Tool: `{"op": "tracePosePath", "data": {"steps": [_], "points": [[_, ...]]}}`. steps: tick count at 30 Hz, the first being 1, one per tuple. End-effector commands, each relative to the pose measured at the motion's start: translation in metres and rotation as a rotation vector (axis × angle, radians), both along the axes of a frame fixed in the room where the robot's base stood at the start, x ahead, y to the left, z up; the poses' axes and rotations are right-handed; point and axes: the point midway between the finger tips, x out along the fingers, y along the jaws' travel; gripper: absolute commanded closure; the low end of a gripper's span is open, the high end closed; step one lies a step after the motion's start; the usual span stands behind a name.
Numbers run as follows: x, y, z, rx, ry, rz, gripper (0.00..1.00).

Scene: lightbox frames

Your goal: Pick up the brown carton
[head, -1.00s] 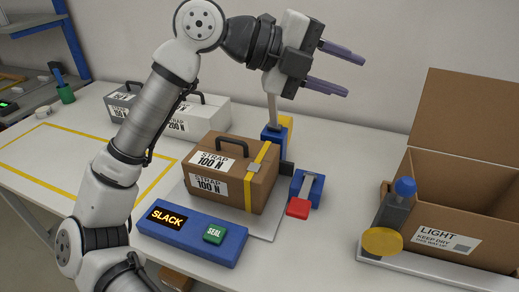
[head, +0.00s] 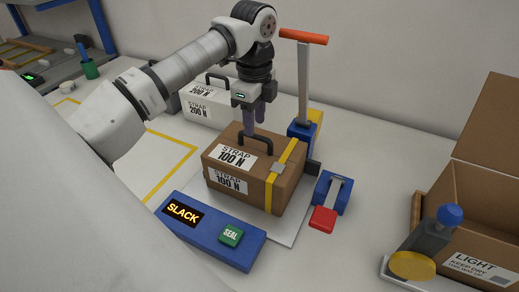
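The brown carton (head: 248,197) sits on a pale plate (head: 287,234) on the table. It has a dark handle on top, "STRAP 100 N" labels and a yellow strap with a grey buckle around its right part. My gripper (head: 257,122) points down just above the carton's handle. Its two purple fingers look apart, one partly behind the other, with nothing seen between them. Whether the fingertips touch the handle I cannot tell.
A blue panel (head: 205,236) reads "SLACK" beside a green SEAL button (head: 231,236). A blue post tool with an orange handle (head: 304,38) stands behind the carton. A red-ended lever (head: 323,217) is to its right.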

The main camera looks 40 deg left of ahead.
Motion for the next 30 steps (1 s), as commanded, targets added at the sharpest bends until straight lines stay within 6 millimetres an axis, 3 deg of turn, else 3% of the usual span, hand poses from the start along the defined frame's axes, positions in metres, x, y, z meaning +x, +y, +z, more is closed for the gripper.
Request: {"op": "tracePosePath", "data": {"steps": [12, 20, 30], "points": [[-0.001, -0.002, -0.050, -0.004, -0.002, -0.005, 0.63], [0.000, -0.002, -0.056, -0.002, -0.003, -0.004, 0.63], [0.000, -0.002, -0.056, -0.002, -0.004, -0.005, 1.00]]}}
